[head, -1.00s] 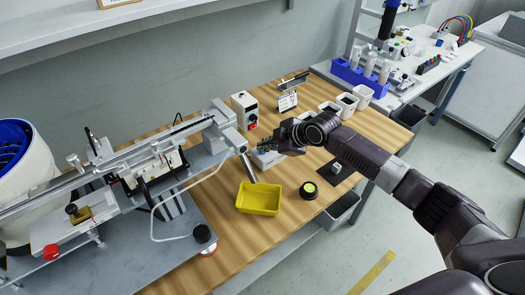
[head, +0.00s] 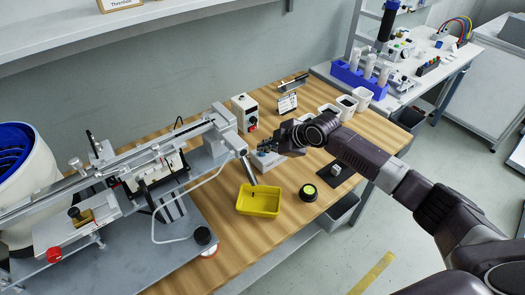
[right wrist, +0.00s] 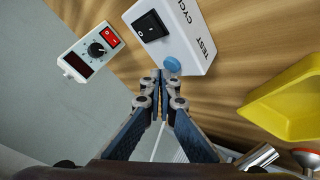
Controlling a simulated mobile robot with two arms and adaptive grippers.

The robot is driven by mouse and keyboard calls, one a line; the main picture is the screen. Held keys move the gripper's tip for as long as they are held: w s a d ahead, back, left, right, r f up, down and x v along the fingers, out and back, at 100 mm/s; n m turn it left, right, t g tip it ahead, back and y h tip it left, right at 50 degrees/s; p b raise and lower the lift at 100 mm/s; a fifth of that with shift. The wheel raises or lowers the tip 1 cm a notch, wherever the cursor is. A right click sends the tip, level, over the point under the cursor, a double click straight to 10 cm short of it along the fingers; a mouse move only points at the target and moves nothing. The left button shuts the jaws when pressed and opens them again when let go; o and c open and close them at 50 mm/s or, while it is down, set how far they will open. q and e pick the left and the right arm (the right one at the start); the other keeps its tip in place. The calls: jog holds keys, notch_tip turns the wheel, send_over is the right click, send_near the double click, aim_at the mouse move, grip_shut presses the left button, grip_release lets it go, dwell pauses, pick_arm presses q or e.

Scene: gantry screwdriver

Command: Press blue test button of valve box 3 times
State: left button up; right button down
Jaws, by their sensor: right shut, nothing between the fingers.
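The valve box (right wrist: 186,30) is a white box with a black rocker switch (right wrist: 151,25), the words TEST and CYCLE, and a blue button (right wrist: 172,65). In the head view the box (head: 268,161) stands on the wooden bench, partly hidden by my right gripper (head: 270,146). In the right wrist view my right gripper (right wrist: 160,76) is shut with nothing in it. Its tips appear right beside the blue button; I cannot tell whether they touch it. My left gripper is in neither view.
A control box (head: 244,112) with a red switch stands behind. The gantry machine (head: 150,170) fills the left. White cups (head: 346,103) stand at the back right.

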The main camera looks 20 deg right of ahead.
aim_at(264, 154)
jog(key=shift+r, duration=0.35)
notch_tip(264, 154, up, 5)
jog(key=p, duration=0.4)
dwell(0.4)
dwell(1.5)
